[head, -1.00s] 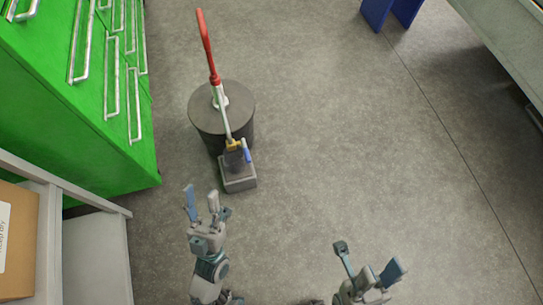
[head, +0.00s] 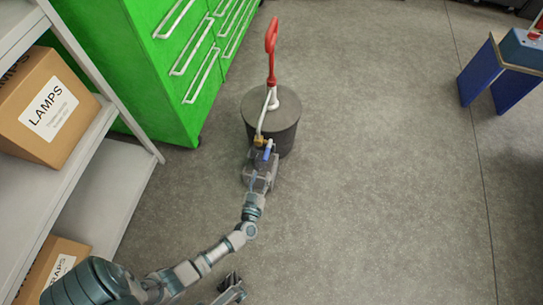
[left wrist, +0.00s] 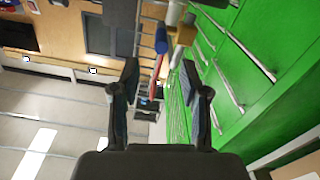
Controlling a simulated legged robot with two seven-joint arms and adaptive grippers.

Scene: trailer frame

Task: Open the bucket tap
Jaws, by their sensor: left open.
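The dark grey bucket (head: 262,104) stands on the floor with a white pipe and a red handle (head: 271,45) on top. The brass tap (head: 261,141) hangs at its near side, with a blue lever (head: 267,151). A part of my right arm's end may show at the bottom edge.
A green drawer cabinet (head: 150,60) stands left of the bucket. A grey shelf (head: 125,165) with cardboard boxes (head: 50,108) is at the left. A blue-legged stand (head: 482,75) is at the far right. The floor right of the bucket is clear.

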